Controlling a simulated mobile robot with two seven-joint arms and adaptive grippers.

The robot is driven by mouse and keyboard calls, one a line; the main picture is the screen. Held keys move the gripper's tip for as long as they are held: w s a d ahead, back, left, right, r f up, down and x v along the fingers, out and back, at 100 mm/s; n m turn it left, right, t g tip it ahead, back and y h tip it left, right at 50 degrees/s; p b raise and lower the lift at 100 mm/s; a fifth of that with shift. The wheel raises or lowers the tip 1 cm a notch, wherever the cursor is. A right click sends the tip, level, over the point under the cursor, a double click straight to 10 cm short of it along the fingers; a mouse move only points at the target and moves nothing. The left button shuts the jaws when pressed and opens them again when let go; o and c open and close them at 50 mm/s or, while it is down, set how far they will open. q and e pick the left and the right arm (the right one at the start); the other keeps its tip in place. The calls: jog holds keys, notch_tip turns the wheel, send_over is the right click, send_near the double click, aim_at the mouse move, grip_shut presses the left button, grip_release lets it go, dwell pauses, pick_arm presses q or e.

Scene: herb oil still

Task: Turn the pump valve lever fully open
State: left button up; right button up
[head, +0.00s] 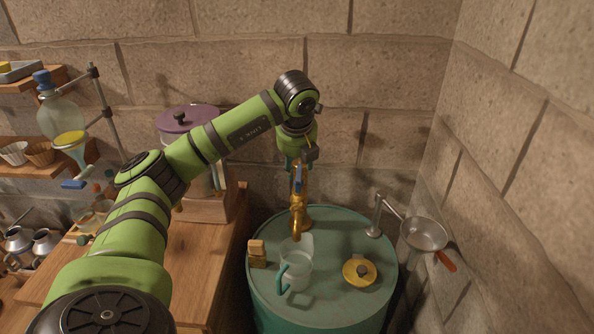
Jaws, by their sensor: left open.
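The brass pump (298,222) stands on top of the green drum (335,220), its spout pointing toward the front. A small blue lever (298,184) shows at its upper part, pointing roughly upward. My left arm reaches over from the left, and its gripper (299,163) points down right at the lever. The left gripper is open, with its fingers close around the top of the pump. I cannot tell whether they touch the lever. The gripper and wrist hide the pump's top. My right gripper is out of view.
A clear jug (296,272) with a teal handle stands under the spout. A yellow lid (359,272) and small wooden blocks (257,255) lie on the drum. A metal strainer (424,234) juts out at right. The wooden bench (212,262) with glassware and a purple-lidded pot (186,117) is left.

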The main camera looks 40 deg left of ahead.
pick_arm(q)
jog(key=v, duration=0.7)
jog(key=shift+d+r, duration=0.15)
jog(key=shift+r, duration=0.2)
jog(key=shift+s, duration=0.15)
